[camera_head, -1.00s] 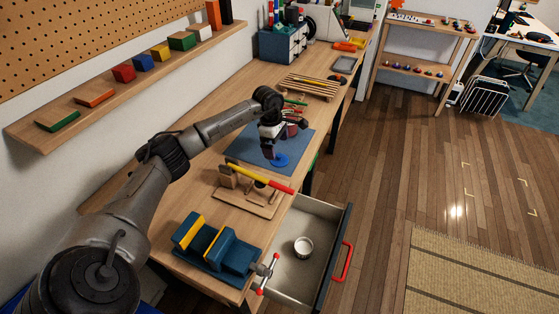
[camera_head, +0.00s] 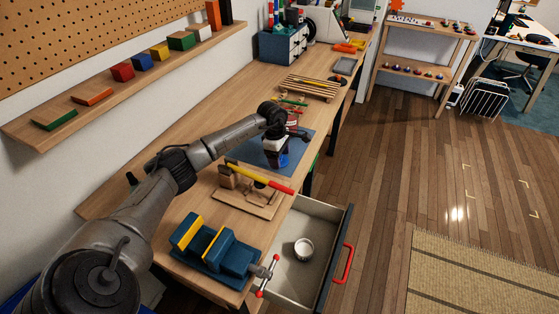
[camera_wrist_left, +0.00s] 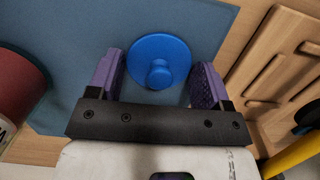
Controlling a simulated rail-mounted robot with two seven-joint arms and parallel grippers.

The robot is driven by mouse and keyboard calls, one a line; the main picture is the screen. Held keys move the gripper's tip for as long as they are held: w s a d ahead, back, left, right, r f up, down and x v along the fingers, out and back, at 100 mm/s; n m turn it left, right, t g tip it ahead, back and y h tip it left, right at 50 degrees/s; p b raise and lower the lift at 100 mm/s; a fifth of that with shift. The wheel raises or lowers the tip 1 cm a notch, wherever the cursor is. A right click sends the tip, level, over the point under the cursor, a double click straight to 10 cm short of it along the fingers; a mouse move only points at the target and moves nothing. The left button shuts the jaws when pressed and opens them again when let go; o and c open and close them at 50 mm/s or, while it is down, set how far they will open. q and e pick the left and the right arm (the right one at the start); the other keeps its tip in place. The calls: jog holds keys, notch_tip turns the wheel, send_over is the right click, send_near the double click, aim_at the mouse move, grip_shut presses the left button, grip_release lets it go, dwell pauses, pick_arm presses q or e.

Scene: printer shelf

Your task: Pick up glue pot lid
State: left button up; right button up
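The blue round glue pot lid (camera_wrist_left: 152,50) lies on the blue-grey mat (camera_wrist_left: 80,40), its knob facing up. In the left wrist view it sits between the two purple fingers of my left gripper (camera_wrist_left: 158,70), with gaps at both sides. The gripper is open and empty above the lid. In the head view my left gripper (camera_head: 277,165) is over the mat (camera_head: 245,150) and mostly covers the lid. A red pot (camera_head: 293,118) stands behind the gripper, and a red cylinder (camera_wrist_left: 18,92) shows at the left of the wrist view. My right gripper is not in view.
A wooden fixture (camera_head: 250,205) with a yellow-and-red-handled tool (camera_head: 262,180) lies in front of the mat. A blue vise (camera_head: 215,247) stands nearer. An open drawer (camera_head: 325,225) holds a white cup (camera_head: 303,249). A slatted wooden rack (camera_head: 310,87) stands farther back.

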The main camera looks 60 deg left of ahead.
pick_arm(q)
jog(key=c, duration=0.5)
jog(key=shift+o, duration=0.2)
